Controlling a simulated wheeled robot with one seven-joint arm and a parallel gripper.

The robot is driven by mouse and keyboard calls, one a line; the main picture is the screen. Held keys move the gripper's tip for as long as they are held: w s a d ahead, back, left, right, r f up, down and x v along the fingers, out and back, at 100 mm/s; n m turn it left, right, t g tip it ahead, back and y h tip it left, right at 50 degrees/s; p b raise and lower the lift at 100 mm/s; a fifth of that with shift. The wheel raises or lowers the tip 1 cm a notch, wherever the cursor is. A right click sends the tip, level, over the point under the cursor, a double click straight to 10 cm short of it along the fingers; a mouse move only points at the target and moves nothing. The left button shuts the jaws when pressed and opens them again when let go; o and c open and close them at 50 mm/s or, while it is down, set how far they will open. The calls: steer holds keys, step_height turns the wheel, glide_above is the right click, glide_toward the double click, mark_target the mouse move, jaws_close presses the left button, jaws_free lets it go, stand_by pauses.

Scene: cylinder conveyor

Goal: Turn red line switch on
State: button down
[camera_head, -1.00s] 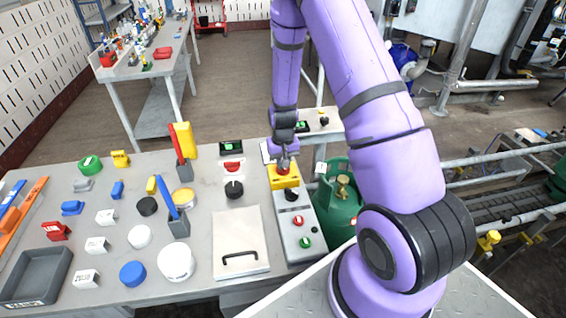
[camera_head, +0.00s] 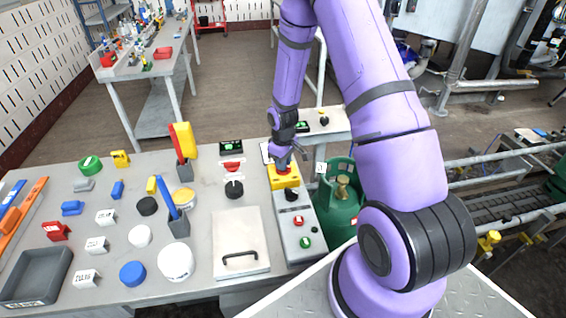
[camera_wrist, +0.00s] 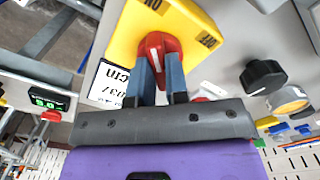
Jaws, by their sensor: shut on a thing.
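The red line switch is a yellow box with a red knob, seen in the head view (camera_head: 284,181) at the back right of the grey table. In the wrist view the yellow box (camera_wrist: 185,25) carries ON at its top edge and OFF at its right corner. The red knob (camera_wrist: 158,45) has a white line that points roughly toward the ON label. My gripper (camera_wrist: 157,64) is shut on the knob, one blue-grey finger on each side. In the head view my gripper (camera_head: 284,164) comes down on the knob from above and partly hides it.
A grey panel (camera_head: 293,222) with a black knob and red and green buttons lies in front of the switch. Left of it are a black knob (camera_head: 234,189) and a hatch with a handle (camera_head: 240,243). A green gas cylinder (camera_head: 336,212) stands to the right.

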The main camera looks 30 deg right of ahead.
stand_by(0.4)
steer(key=c, duration=1.1)
jaws_free()
steer(key=shift+r, duration=0.1)
step_height(320, 180, up, 11)
steer(key=shift+f, duration=0.2)
